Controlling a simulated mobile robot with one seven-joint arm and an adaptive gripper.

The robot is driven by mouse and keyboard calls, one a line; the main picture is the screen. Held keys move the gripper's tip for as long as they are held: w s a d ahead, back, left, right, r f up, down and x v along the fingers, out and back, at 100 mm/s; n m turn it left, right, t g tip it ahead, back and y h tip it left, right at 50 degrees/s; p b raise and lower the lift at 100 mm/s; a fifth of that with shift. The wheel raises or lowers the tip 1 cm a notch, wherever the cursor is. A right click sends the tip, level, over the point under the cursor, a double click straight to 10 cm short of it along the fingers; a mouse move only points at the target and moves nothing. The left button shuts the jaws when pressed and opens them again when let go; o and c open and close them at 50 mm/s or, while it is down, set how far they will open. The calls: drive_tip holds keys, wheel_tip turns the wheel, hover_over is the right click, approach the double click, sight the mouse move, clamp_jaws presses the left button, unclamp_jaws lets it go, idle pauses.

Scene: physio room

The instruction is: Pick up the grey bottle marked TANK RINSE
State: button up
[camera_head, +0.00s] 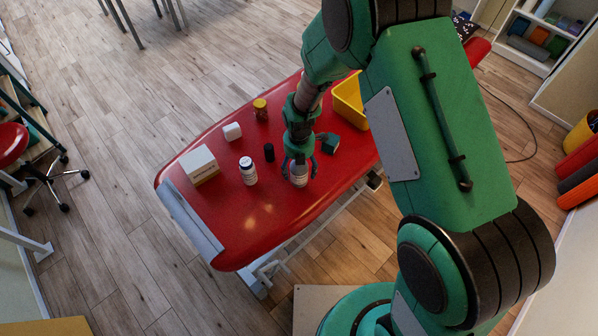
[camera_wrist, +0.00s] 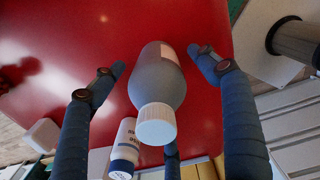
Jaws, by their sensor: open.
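The grey bottle (camera_wrist: 158,82) with a white ribbed cap stands between the fingers of my gripper (camera_wrist: 157,60) in the wrist view. The fingers are open, one on each side, with gaps to the bottle; a third finger shows below. Only the edge of a pale label shows, and I cannot read it. In the head view my gripper (camera_head: 300,166) is low over the red table, around the grey bottle (camera_head: 300,180), which is partly hidden by the fingers.
On the red table (camera_head: 255,220), a white bottle (camera_head: 248,172) and a black cylinder (camera_head: 269,153) stand left of my gripper. A white box (camera_head: 199,165), small white block (camera_head: 232,132), brown jar (camera_head: 260,109) and yellow bin (camera_head: 350,100) are around. The table's near end is clear.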

sight(299, 175)
drive_tip(key=shift+a+f+b, duration=0.15)
drive_tip(key=shift+f+b, duration=0.35)
drive_tip(key=shift+f, duration=1.75)
drive_tip(key=shift+c, duration=0.3)
drive_tip(key=c, duration=1.7)
